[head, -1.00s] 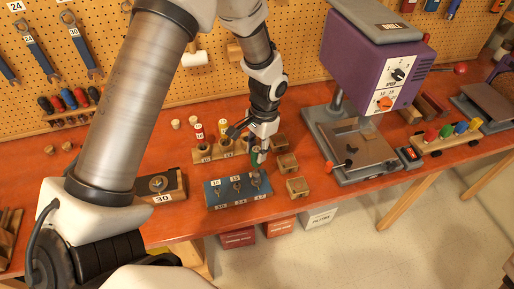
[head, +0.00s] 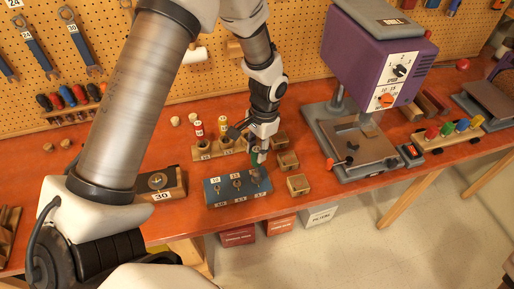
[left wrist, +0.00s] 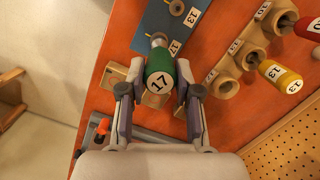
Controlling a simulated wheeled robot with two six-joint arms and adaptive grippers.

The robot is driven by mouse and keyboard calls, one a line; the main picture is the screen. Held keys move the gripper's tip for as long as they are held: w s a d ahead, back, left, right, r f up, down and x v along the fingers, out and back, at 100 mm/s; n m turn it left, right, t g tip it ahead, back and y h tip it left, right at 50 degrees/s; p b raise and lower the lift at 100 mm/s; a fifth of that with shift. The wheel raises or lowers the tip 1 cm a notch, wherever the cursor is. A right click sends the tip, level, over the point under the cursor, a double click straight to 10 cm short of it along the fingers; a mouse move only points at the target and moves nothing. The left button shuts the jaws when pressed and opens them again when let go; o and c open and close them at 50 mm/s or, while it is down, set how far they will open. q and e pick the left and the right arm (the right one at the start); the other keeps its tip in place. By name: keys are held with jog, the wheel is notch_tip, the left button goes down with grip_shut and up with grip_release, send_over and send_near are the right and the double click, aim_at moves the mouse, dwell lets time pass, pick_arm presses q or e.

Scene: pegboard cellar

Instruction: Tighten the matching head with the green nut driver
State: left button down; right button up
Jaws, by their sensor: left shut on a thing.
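My left gripper (head: 262,150) is shut on the green nut driver (head: 254,158), whose round handle end is marked 17 in the left wrist view (left wrist: 159,77). The driver points down over the right end of the blue block (head: 222,198). The block carries a row of heads, including a left head (head: 217,188) and a middle head (head: 237,185). In the left wrist view the driver's metal shaft (left wrist: 158,40) reaches to the block beside a 17 label. The head under its tip is hidden, so I cannot tell whether it is seated. My right gripper is out of view.
A wooden rack (head: 206,153) with red and yellow drivers stands close behind. Small wooden blocks (head: 298,184) sit right of the blue block. A purple drill press (head: 377,58) stands further right. A wooden block marked 30 (head: 172,192) is at left.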

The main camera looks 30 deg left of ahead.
pick_arm(q)
jog(key=shift+f, duration=0.5)
dwell(0.6)
jog(key=m+p, duration=0.1)
jog(key=m, duration=0.2)
jog(key=shift+s+d+r, duration=0.1)
jog(key=shift+s, duration=0.05)
jog(key=m, duration=0.3)
jog(key=shift+f+t+y, duration=0.2)
jog(key=shift+t+y, duration=0.1)
jog(key=shift+y, duration=0.1)
jog(key=m, duration=0.3)
jog(key=m+t, duration=0.1)
jog(key=m, duration=0.5)
jog(key=shift+s+y, duration=0.1)
jog(key=shift+y, duration=0.2)
jog(key=shift+n, duration=0.4)
jog(key=shift+r, duration=0.15)
